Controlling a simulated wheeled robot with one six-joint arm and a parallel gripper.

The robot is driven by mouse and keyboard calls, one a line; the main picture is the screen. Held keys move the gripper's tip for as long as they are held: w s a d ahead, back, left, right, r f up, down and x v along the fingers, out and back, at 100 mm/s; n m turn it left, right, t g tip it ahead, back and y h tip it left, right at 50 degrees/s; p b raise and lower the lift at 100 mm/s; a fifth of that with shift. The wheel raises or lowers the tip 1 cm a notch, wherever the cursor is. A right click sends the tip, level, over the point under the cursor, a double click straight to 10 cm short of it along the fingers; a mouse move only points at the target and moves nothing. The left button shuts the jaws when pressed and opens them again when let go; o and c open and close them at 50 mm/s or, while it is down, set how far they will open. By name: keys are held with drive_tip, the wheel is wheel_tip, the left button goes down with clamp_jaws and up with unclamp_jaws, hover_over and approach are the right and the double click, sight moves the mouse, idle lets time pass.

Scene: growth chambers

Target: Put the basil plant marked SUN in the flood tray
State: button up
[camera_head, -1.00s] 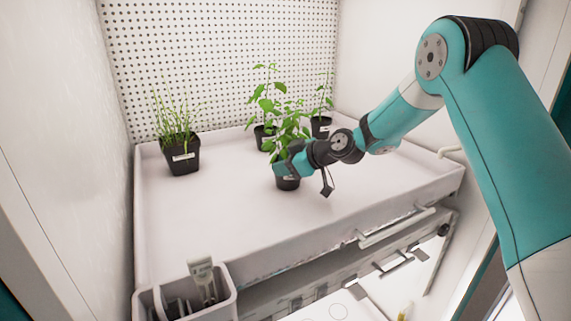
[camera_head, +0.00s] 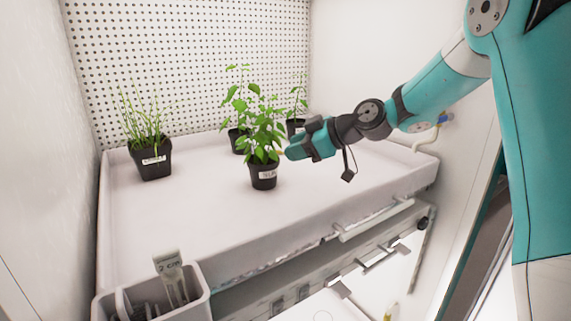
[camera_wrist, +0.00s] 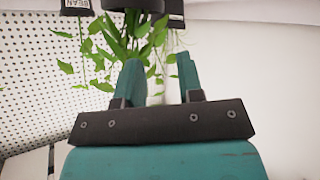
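The basil plant (camera_head: 263,140) stands upright in a black pot (camera_head: 264,182) in the white flood tray (camera_head: 200,215). Its pot has a white label whose letters are too small to read surely. My gripper (camera_head: 291,151) is to the right of the plant, near the leaves and clear of the pot. In the wrist view, the two teal fingers (camera_wrist: 160,64) are apart with nothing held between them. Green leaves (camera_wrist: 122,45) hang beyond the fingertips in that view, where the pots appear upside down.
A grassy plant (camera_head: 147,132) stands at the tray's left. Two leafy potted plants (camera_head: 238,107) (camera_head: 297,100) stand behind the basil; one pot (camera_wrist: 76,7) reads BEAN. A grey holder (camera_head: 190,311) with a "2 cm" tag (camera_head: 168,263) is at the front left. The tray's front is clear.

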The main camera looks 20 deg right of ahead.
drive_tip(key=s+a+m+g+h, duration=0.1)
drive_tip(key=s+a+g, duration=0.2)
drive_tip(key=s+a, duration=0.45)
drive_tip(key=s+a+m+g, duration=0.1)
drive_tip(key=s+a+g, duration=0.3)
drive_tip(key=s, duration=0.6)
drive_tip(key=s+f+m+g+h, duration=0.1)
drive_tip(key=s, duration=0.7)
drive_tip(key=s+f+m+g+h, duration=0.1)
drive_tip(key=s+f+h, duration=0.1)
drive_tip(key=s, duration=0.7)
drive_tip(key=shift+m+h, duration=0.3)
drive_tip(key=shift+m, duration=0.1)
